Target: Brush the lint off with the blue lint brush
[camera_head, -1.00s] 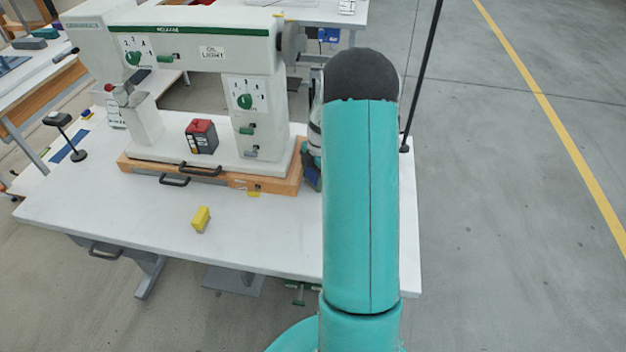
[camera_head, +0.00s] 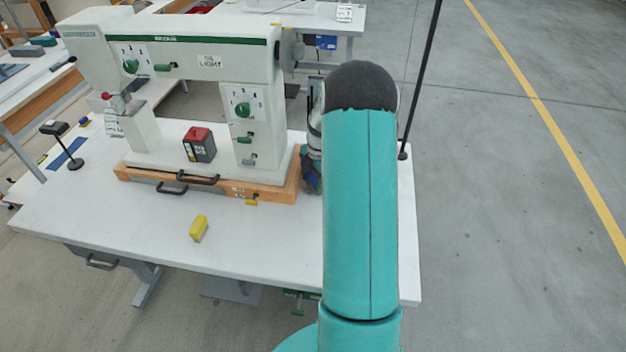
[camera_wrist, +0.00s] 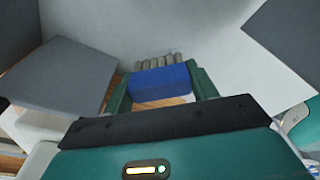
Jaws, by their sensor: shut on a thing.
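The blue lint brush (camera_wrist: 161,80) is in the wrist view, held crosswise between the green fingers of my gripper (camera_wrist: 161,88). My gripper is shut on it. Its grey bristles (camera_wrist: 157,61) point away from my gripper, toward a pale grey surface. I cannot tell whether the bristles touch that surface. Faint dark marks show near the bristle tips; I cannot tell whether they are lint or shadow. In the head view my arm hides most of the gripper, at the right end of the white eyelet press (camera_head: 200,62).
A red-and-black box (camera_head: 199,145) sits on the press. A yellow block (camera_head: 199,228) lies in front. A small black stand (camera_head: 70,150) is at the left. The table's front middle is mostly clear.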

